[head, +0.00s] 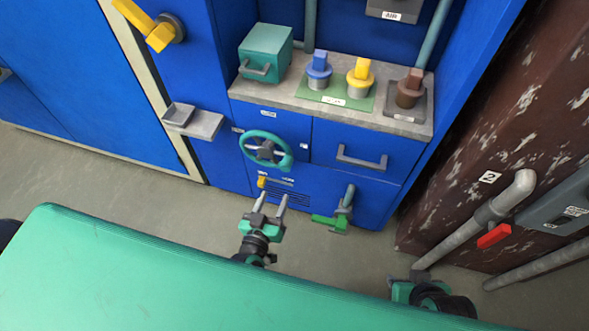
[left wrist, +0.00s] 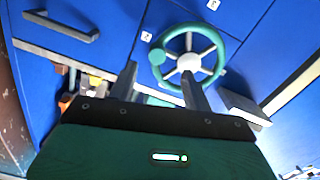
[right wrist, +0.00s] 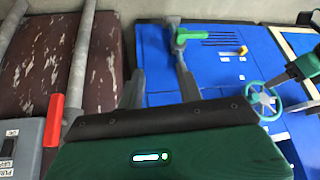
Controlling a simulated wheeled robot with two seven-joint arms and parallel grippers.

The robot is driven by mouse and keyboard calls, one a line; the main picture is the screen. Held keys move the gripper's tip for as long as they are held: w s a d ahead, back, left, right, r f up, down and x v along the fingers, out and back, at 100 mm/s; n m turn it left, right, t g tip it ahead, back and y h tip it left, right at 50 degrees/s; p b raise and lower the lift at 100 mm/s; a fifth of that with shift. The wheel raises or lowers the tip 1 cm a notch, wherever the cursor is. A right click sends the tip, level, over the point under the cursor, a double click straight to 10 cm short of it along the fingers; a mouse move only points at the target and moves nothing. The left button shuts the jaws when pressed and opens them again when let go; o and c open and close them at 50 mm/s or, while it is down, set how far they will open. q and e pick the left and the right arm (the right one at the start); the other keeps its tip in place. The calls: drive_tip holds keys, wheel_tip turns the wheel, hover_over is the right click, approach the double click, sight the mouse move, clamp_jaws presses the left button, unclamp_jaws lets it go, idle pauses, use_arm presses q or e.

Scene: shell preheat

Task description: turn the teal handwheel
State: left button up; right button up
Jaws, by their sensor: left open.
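The teal handwheel (head: 266,150) is a ring with grey spokes and hub on the blue cabinet front. It also shows in the left wrist view (left wrist: 222,54), with a round teal knob on its rim, and at the right of the right wrist view (right wrist: 262,83). My left gripper (head: 273,198) is open and empty, below and in front of the wheel. In the left wrist view its fingers (left wrist: 160,80) point toward the wheel; I cannot tell whether one touches it. My right gripper (right wrist: 158,75) has its fingers apart with nothing between them. In the head view it is low at the right.
A yellow lever (head: 262,182) sits just below the wheel, and a green-handled valve (head: 330,222) is lower right. A drawer handle (head: 361,160) and a grey tray (head: 193,122) flank the wheel. A rusty panel with pipes and a red lever (head: 494,236) stands right.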

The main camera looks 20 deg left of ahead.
sight(289, 162)
use_arm(q)
drive_tip(key=w, duration=0.4)
drive_tip(key=w+b, duration=0.1)
drive_tip(key=w, duration=0.4)
drive_tip(key=w+r, duration=0.1)
drive_tip(key=w, duration=0.4)
drive_tip(key=shift+d, duration=0.25)
use_arm(e)
drive_tip(key=shift+w+a+r+t+y, duration=0.2)
drive_tip(key=shift+w+a+t+y, duration=0.25)
drive_tip(key=shift+a, duration=0.2)
drive_tip(key=shift+w+a+r+t+y, duration=0.15)
drive_tip(key=shift+w+a+t+y, duration=0.15)
drive_tip(key=shift+a+t, duration=0.3)
use_arm(q)
clamp_jaws()
drive_tip(key=shift+d+f, duration=0.1)
use_arm(e)
drive_tip(key=shift+s+d+h, duration=0.15)
drive_tip(key=shift+d+h, duration=0.05)
drive_tip(key=shift+h, duration=0.05)
use_arm(q)
drive_tip(key=shift+f, duration=0.15)
use_arm(e)
drive_tip(key=shift+s+d+r+g, duration=0.1)
drive_tip(key=shift+d+r+g, duration=0.05)
drive_tip(key=shift+g, duration=0.1)
